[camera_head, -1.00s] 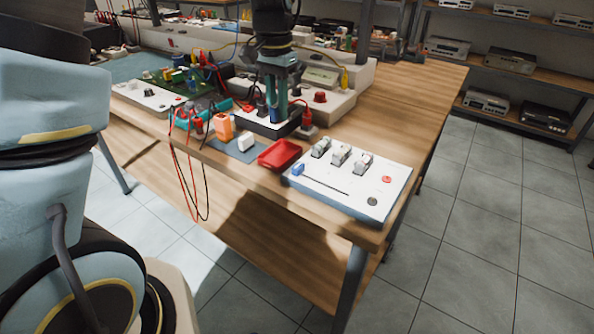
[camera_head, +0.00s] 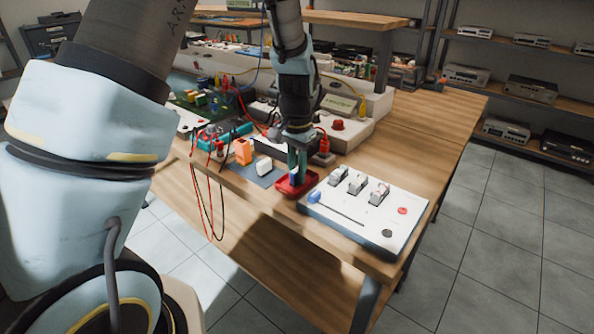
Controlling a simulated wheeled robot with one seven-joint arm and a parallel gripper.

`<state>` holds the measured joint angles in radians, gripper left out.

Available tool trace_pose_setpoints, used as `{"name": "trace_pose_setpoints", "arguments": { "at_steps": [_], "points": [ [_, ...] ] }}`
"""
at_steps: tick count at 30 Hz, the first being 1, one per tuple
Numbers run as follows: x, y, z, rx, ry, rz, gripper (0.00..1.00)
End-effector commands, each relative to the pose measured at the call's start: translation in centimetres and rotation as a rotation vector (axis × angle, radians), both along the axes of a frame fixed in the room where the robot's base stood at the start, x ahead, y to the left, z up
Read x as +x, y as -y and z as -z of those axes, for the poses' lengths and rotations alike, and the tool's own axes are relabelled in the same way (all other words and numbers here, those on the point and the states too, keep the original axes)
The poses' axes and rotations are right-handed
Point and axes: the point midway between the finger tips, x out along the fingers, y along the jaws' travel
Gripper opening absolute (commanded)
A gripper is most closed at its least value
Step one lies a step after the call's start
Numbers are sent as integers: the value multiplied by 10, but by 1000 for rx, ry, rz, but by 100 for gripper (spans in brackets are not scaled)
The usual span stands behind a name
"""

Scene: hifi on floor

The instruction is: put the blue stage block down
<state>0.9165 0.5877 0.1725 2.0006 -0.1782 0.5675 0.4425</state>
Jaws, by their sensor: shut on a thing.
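My gripper (camera_head: 298,174) points down over the small red tray (camera_head: 284,187) near the front edge of the workbench. It is shut on the blue stage block (camera_head: 295,178), which shows only as a small patch of blue between the fingers. The block is within the tray's outline, low down. I cannot tell whether it touches the tray floor. The fingers hide part of the tray.
Right of the tray is a white panel (camera_head: 372,226) with a blue slider knob (camera_head: 313,197) and several switches. Left are a white block (camera_head: 264,164) on a grey mat, an orange block (camera_head: 243,151) and hanging leads. Bare wood (camera_head: 425,130) lies at the back right.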

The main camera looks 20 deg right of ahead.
Motion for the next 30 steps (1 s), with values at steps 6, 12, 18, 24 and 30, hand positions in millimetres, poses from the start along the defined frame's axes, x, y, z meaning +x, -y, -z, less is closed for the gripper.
{"name": "trace_pose_setpoints", "arguments": {
  "at_steps": [6,12,18,24,30],
  "points": [
    [0,0,3,0,0,0,31],
    [0,0,3,0,0,0,33],
    [1,1,-6,-2,1,0,33],
    [2,1,-42,-5,5,1,33],
    [1,1,-84,-5,4,1,33]
  ]
}}
